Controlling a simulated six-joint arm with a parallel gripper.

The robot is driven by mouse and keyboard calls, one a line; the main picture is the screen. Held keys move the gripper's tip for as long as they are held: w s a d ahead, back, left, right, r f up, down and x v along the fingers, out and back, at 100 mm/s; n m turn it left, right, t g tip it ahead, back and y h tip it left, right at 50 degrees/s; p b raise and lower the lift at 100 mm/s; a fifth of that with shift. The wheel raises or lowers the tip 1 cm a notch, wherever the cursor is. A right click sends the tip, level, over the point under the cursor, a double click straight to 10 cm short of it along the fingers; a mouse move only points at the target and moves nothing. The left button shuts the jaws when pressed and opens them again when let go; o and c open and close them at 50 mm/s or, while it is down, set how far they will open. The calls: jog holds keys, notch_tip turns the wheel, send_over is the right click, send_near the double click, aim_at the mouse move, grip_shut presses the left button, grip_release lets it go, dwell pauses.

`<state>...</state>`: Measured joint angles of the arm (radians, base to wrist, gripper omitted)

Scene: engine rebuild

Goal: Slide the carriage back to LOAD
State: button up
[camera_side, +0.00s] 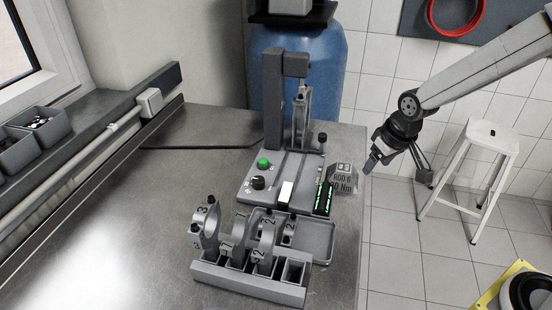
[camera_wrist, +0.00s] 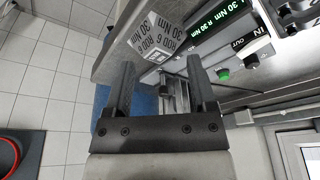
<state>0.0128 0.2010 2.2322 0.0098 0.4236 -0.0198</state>
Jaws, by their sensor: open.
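The bench machine (camera_side: 275,172) stands near the back right of the steel bench, with two rails running along its grey base below an upright column (camera_side: 272,100). I cannot tell for sure which part is the carriage, and no LOAD mark is legible. A black knob (camera_side: 322,137) stands at the right of the column. My gripper (camera_side: 397,168) is open and empty, in the air right of the machine, beyond the bench edge. In the wrist view its two fingers (camera_wrist: 162,75) are spread apart, touching nothing.
A grey label block (camera_side: 342,180) reading ROD 6, 30 Nm and a green-lit display (camera_side: 323,198) sit at the machine's right. A green button (camera_side: 263,162) is on its left. A rack (camera_side: 250,282) with numbered rods stands in front.

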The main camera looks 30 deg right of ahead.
jog(key=t, duration=0.1)
send_near(323, 135)
jog(key=f, duration=0.2)
jog(key=shift+w+d+r, duration=0.1)
jog(key=shift+w, duration=0.2)
jog(key=shift+x, duration=3.9)
grip_shut()
